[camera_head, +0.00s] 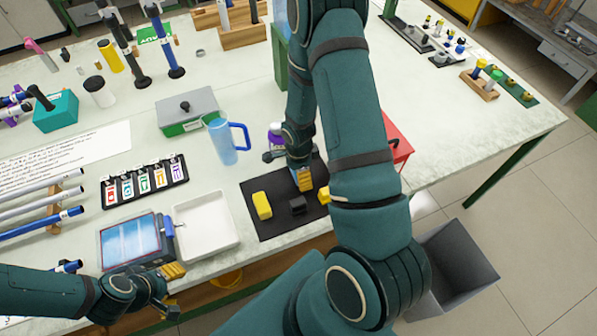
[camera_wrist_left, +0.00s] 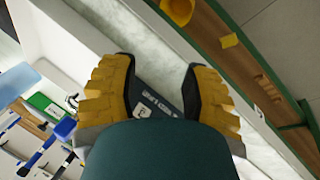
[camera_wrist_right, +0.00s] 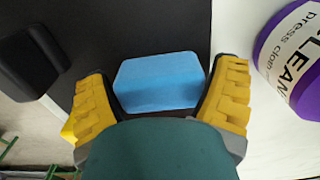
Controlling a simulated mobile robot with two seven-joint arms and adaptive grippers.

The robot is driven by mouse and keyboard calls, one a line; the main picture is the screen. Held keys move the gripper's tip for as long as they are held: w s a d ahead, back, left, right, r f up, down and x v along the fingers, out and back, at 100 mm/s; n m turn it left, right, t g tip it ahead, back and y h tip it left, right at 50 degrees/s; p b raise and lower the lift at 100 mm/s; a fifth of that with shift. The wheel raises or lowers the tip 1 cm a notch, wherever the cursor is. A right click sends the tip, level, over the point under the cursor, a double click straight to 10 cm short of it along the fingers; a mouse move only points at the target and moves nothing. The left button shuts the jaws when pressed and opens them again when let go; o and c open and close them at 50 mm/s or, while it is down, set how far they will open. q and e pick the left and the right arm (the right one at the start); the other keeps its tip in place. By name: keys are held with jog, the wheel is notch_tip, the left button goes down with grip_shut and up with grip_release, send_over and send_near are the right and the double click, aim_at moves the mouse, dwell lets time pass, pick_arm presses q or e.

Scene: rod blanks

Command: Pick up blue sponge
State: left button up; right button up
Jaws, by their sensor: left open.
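The blue sponge (camera_wrist_right: 160,82) lies on a black mat (camera_head: 250,186) and shows clearly in the right wrist view. In the head view it is mostly hidden by my right gripper. My right gripper (camera_head: 303,181) points down over the mat. In the right wrist view its yellow fingers (camera_wrist_right: 165,85) are spread wide, one on each side of the sponge; I cannot tell whether they touch it. My left gripper (camera_head: 174,285) is open and empty by the table's front edge, near a screen device (camera_head: 130,242); its spread fingers show in the left wrist view (camera_wrist_left: 160,72).
A purple-labelled bottle (camera_wrist_right: 290,55) stands close to my right gripper. A blue pitcher (camera_head: 222,141) and a white tray (camera_head: 205,226) are left of the mat. A grey bin (camera_head: 455,265) stands beyond the front edge.

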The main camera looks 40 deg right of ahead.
jog(key=shift+c, duration=1.1)
jog(key=shift+r, duration=0.15)
pick_arm(q)
jog(key=shift+r+p, duration=0.55)
jog(key=shift+r, duration=0.1)
pick_arm(e)
notch_tip(320, 180, up, 10)
jog(key=shift+f, duration=0.1)
jog(key=shift+o, duration=1.3)
jog(key=c, duration=0.4)
